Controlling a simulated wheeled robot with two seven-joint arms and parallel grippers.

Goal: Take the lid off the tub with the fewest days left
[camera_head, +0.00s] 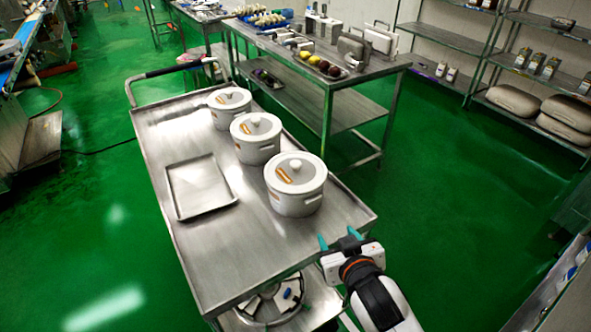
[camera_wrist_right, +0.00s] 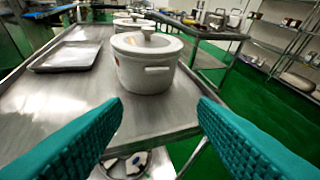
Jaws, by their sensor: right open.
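Three white tubs with white lids stand in a row on a steel cart: a near tub (camera_head: 296,195), a middle tub (camera_head: 256,146) and a far tub (camera_head: 230,114). Each lid has a round knob and an orange label, too small to read. The near lid (camera_head: 296,171) is seated on its tub. My right gripper (camera_head: 340,238) is open and empty at the cart's near right edge, short of the near tub. In the right wrist view its teal fingers are spread apart, with the near tub (camera_wrist_right: 146,72) ahead between them. My left gripper is not in view.
An empty steel tray (camera_head: 200,205) lies on the cart (camera_head: 215,262), left of the tubs. A steel table (camera_head: 350,82) with fruit and equipment stands behind. Shelving (camera_head: 450,42) is at the right. Green floor is open on both sides of the cart.

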